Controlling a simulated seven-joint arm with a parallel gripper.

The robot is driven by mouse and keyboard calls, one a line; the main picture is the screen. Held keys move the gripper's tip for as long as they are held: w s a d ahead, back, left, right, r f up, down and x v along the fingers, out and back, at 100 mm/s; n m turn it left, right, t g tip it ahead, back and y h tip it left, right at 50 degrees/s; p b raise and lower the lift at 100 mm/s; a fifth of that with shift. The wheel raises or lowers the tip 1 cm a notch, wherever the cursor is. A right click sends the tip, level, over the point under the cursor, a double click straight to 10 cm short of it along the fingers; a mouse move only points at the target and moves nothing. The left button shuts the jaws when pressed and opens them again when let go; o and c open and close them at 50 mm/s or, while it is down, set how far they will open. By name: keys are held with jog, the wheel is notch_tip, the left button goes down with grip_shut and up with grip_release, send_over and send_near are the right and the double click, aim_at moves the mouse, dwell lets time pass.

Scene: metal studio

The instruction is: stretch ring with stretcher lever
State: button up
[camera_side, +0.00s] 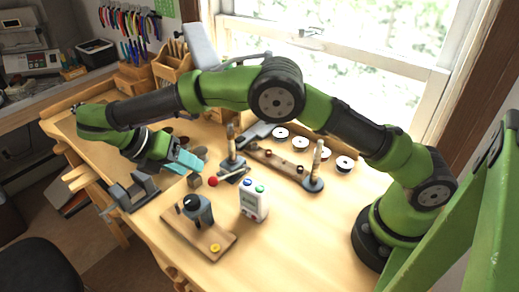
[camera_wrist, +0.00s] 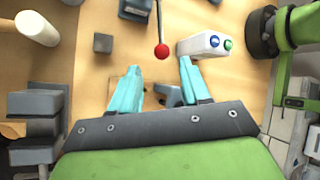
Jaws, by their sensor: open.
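My gripper (camera_side: 186,161) is open, with teal fingers, above the bench left of the middle. In the wrist view its fingertips (camera_wrist: 159,66) stand apart with nothing gripped between them. A lever with a red ball end (camera_side: 212,182) sticks out from a dark stand with an upright wooden peg (camera_side: 230,148). In the wrist view the red ball (camera_wrist: 162,50) lies just beyond the fingertips, between their lines, and apart from them. A wooden board (camera_side: 190,236) carries a grey block with a black round top. A small yellow round piece (camera_side: 215,248) lies on it; I cannot tell whether it is the ring.
A white box with blue and green buttons (camera_side: 254,203) stands close to the right fingertip in the wrist view (camera_wrist: 205,45). A small dark cube (camera_side: 194,180) is near the lever. Spools (camera_side: 300,143) and a second pegged stand (camera_side: 314,184) are further right. The front-right bench is clear.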

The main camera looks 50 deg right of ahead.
jog(key=shift+v, duration=0.8)
jog(key=shift+d, duration=0.1)
jog(key=shift+c, duration=1)
jog(key=w+d+r+m+y, duration=0.1)
jog(key=d, duration=0.1)
jog(key=w+d+r+m+y, duration=0.1)
jog(key=d+r, duration=0.1)
jog(key=d, duration=0.1)
jog(key=w+d+r+g+y, duration=0.1)
jog(key=d, duration=0.1)
jog(key=shift+d+r+m, duration=0.15)
jog(key=shift+r+m, duration=0.05)
jog(key=shift+m, duration=0.2)
grip_shut()
jog(key=d+r+m+y, duration=0.1)
jog(key=d+r+y, duration=0.1)
jog(key=y, duration=0.1)
jog(key=m+y, duration=0.1)
jog(key=y, duration=0.1)
send_over(229, 175)
jog(key=w+a, duration=0.2)
jog(key=a, duration=0.3)
notch_tip(229, 175, down, 11)
jog(key=shift+d, duration=0.2)
